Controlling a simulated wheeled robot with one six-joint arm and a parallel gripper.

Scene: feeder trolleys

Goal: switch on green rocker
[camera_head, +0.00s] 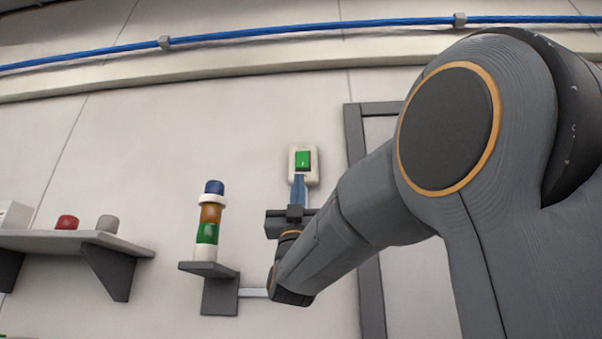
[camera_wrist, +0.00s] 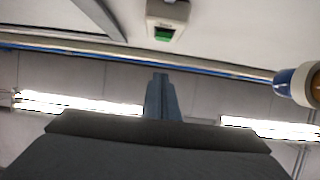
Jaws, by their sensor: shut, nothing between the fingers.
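The green rocker (camera_head: 303,160) sits in a white switch plate (camera_head: 293,163) on the wall, in the upper middle of the head view. The rocker also shows in the wrist view (camera_wrist: 164,34), at the top, in its pale housing (camera_wrist: 166,12). My gripper (camera_head: 299,180) is shut and empty, its blue fingers pointing up just below the switch in the head view. In the wrist view my gripper (camera_wrist: 160,78) points toward the rocker, with a gap between them in the picture. I cannot tell from the head view whether the fingertips touch the plate.
A signal tower (camera_head: 208,220) in blue, orange and green stands on a small bracket (camera_head: 215,270) left of my gripper. A shelf (camera_head: 75,242) at far left bears a red and a grey knob. A dark frame (camera_head: 368,290) is right of the switch. A blue cable (camera_head: 300,29) runs above.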

